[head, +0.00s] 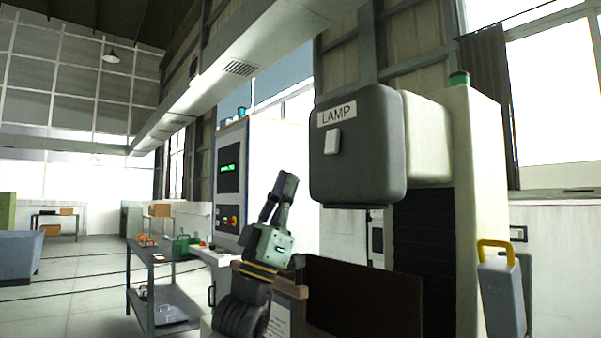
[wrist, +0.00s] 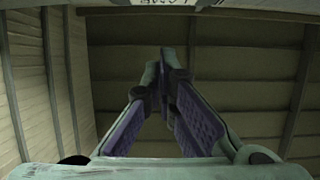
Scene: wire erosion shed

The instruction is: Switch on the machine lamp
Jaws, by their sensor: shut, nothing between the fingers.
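A dark grey box (head: 372,150) with rounded edges hangs at the upper middle of the head view. Its left face carries a white label reading LAMP (head: 337,113) and a pale rocker switch (head: 332,141) below it. My gripper (head: 287,178) points upward, shut and empty, left of the box and lower than the switch in the picture. A clear gap shows between fingertips and switch. In the wrist view the fingers (wrist: 164,56) meet at their tips, and part of a label (wrist: 162,3) shows upside down at the top edge. The switch is not visible there.
A pale machine cabinet (head: 480,180) stands right of the box. A white control cabinet (head: 262,150) with a green display stands behind my gripper. A grey cart (head: 165,258) with tools is at left. A container with a yellow handle (head: 500,285) is at lower right.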

